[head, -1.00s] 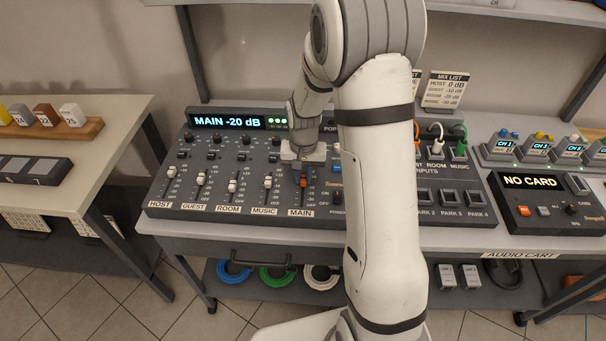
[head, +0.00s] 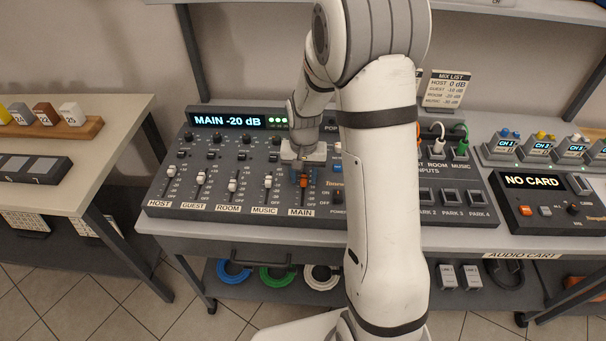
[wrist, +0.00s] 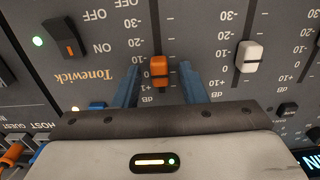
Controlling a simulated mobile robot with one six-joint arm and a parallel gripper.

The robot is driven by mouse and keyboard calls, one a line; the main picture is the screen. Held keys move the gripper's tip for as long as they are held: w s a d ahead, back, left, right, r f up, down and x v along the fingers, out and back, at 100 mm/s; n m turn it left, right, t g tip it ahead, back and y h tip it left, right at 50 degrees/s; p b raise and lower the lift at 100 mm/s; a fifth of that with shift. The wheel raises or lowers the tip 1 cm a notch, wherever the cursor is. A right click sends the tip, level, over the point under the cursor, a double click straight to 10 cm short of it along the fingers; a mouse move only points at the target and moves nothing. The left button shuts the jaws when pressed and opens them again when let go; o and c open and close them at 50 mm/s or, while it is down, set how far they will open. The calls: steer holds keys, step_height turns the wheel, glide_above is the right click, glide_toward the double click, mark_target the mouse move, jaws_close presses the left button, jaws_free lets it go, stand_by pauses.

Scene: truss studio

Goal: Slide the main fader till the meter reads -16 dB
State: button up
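The orange main fader cap (head: 304,182) sits in the MAIN slot of the mixer, at the right end of the fader row. The mixer's meter (head: 227,121) reads MAIN -20 dB. My gripper (head: 303,173) is over the MAIN fader, pointing down at the panel. In the wrist view my gripper's two blue fingers (wrist: 160,72) stand on either side of the orange cap (wrist: 158,70), with a gap showing on both sides. It is open and holds nothing. The wrist view shows the panel lettering upside down.
The white music fader (head: 267,181) stands left of the main one; it also shows in the wrist view (wrist: 249,57). A power switch (wrist: 65,38) and blue button (wrist: 97,106) lie on the other side. The card unit (head: 545,200) reads NO CARD.

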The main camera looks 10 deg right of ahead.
mark_target(304, 178)
step_height(304, 178, up, 7)
steer(key=shift+f, duration=0.15)
steer(key=shift+r, duration=0.55)
stand_by(0.5)
steer(key=shift+s+r, duration=0.15)
steer(key=shift+r, duration=0.05)
steer(key=s+r+n+t, duration=0.1)
steer(key=s+r, duration=0.4)
steer(key=s, duration=0.5)
steer(key=s+r+n+t, duration=0.1)
steer(key=s+r, duration=0.4)
steer(key=s, duration=0.6)
steer(key=shift+n+t, duration=0.4)
steer(key=shift+n, duration=0.4)
